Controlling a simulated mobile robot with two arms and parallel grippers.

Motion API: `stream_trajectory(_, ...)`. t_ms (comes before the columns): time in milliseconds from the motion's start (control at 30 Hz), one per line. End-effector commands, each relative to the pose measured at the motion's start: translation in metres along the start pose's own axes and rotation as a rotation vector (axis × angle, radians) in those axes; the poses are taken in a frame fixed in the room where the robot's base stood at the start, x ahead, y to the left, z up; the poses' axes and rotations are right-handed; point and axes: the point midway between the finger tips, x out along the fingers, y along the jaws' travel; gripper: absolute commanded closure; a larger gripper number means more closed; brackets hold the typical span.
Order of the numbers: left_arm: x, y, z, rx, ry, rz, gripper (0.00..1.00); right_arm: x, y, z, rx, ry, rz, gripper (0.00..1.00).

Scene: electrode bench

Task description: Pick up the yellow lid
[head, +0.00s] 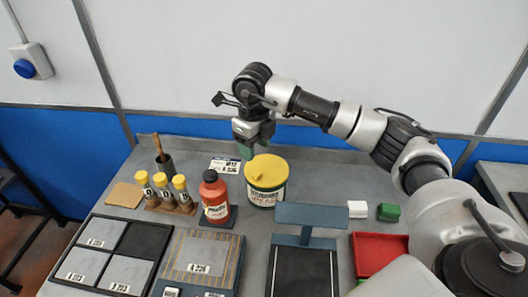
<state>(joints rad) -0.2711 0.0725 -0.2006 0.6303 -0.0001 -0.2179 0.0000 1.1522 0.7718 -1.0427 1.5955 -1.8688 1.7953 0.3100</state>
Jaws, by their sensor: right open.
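The yellow lid (268,171) sits on top of a round tub (265,197) with a green and white label, toward the back middle of the bench. My right gripper (246,151) points down just above and behind the lid's left edge. It is open, and nothing shows between its fingers. Whether a fingertip touches the lid I cannot tell. My left gripper is not in view.
A red bottle (213,197) stands close to the tub's left. Several yellow-capped vials (162,186) stand in a rack further left. A blue-grey stand (311,216) is in front right, with a red tray (378,250) beside it. White and green blocks (388,212) lie at right.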

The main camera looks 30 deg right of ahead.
Motion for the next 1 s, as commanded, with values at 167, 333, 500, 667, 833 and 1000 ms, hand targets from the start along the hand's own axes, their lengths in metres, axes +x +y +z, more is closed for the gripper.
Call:
stream_trajectory(167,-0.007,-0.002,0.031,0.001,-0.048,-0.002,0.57,0.017,0.000,0.000,0.000,0.005,0.001,0.45)
stream_trajectory(333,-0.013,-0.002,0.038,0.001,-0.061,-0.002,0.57,0.043,0.000,0.000,0.001,0.003,0.002,0.45)
stream_trajectory(500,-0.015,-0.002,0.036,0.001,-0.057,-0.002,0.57,0.057,-0.001,0.000,0.000,0.001,0.000,0.45)
stream_trajectory(667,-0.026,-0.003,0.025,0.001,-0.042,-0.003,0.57,0.074,-0.005,0.001,0.002,0.005,0.001,0.45)
stream_trajectory(833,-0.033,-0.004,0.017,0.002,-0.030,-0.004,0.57,0.100,-0.007,0.002,0.001,0.003,0.001,0.45)
stream_trajectory(1000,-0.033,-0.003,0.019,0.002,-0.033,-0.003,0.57,0.108,-0.008,0.003,-0.001,0.000,0.000,0.45)
